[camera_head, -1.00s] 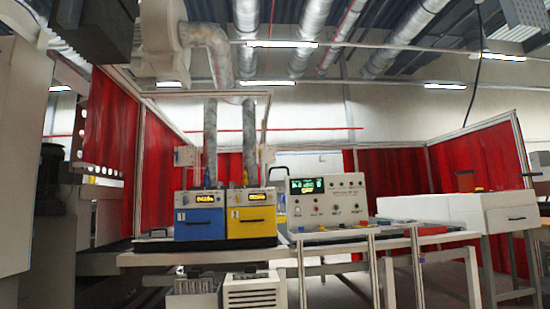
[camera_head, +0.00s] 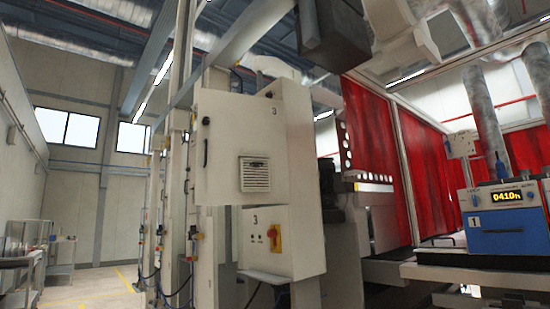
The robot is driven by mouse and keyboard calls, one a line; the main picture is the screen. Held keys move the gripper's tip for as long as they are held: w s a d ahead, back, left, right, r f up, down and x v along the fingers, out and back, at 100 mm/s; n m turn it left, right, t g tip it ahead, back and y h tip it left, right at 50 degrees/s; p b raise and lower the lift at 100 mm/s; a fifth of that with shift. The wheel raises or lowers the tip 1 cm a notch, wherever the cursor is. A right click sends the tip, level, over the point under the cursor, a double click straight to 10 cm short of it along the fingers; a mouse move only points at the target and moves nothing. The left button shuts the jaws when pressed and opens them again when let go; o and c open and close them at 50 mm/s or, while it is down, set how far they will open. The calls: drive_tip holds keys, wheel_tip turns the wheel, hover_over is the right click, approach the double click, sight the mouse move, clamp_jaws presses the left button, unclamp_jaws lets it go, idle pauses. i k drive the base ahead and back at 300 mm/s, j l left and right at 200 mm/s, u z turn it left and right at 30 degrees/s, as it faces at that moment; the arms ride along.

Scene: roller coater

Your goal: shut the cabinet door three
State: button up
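A white cabinet marked 3 (camera_head: 297,150) stands left of the middle of the view. Its pale upper door (camera_head: 225,125) carries a dark upright handle (camera_head: 206,154) near the left edge and a square vent grille (camera_head: 254,174).
A dark block (camera_head: 334,38) hangs above right of the cabinet. Posts with hoses (camera_head: 162,210) stand left of it. At right are red curtains (camera_head: 376,165) and a bench with a blue unit (camera_head: 505,218). Open floor (camera_head: 95,288) with yellow lines lies at lower left.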

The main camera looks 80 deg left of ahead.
sight(239, 126)
drive_tip(key=u, duration=2.5)
